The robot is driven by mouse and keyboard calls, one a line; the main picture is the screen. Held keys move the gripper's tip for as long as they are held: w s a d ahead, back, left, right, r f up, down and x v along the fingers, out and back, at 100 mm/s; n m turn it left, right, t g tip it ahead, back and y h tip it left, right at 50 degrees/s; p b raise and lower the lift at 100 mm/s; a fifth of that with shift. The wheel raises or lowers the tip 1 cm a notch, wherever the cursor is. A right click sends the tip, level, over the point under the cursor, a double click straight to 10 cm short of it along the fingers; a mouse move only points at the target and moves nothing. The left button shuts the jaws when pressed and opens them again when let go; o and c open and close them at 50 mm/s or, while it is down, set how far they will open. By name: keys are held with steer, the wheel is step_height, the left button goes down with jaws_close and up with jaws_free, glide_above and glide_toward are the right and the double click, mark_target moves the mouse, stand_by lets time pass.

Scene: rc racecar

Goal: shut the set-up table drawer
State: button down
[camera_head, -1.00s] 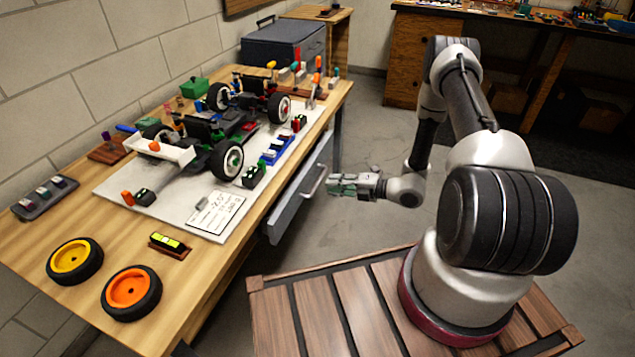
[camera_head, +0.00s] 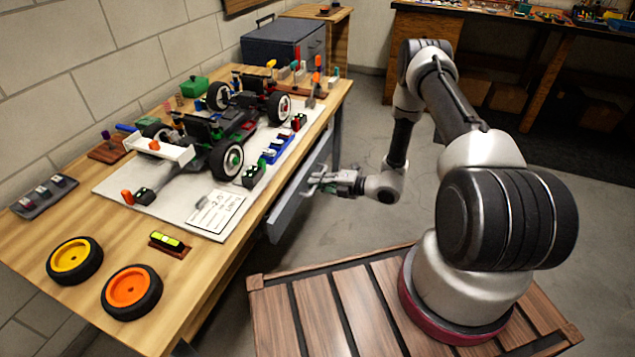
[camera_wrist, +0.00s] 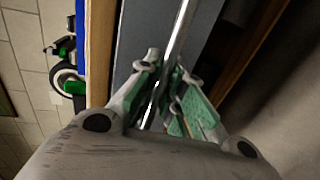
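The set-up table drawer (camera_head: 287,216) is grey and stands partly out from under the right side of the wooden table (camera_head: 206,284). Its front also shows in the wrist view (camera_wrist: 205,58). My gripper (camera_head: 314,183) is at the drawer front, over the handle. In the wrist view the metal handle bar (camera_wrist: 182,25) runs between the two green-padded fingers (camera_wrist: 168,80). The fingers are apart, with a gap beside the bar; firm contact cannot be made out. The fingers hide part of the handle in the head view.
A model racecar (camera_head: 215,130) stands on a white board (camera_head: 110,190) on the table. Two loose wheels, yellow (camera_head: 74,260) and orange (camera_head: 130,292), lie near its front. A grey toolbox (camera_head: 283,45) is at the back.

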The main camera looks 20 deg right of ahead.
mark_target(306, 179)
steer(key=shift+r+x, duration=0.2)
steer(key=shift+x, duration=0.8)
steer(key=shift+r+x, duration=0.2)
steer(key=shift+x, duration=0.8)
steer(key=shift+w, duration=0.1)
steer(key=c, duration=1.8)
jaws_free()
steer(key=shift+a, duration=0.15)
steer(key=v, duration=1.2)
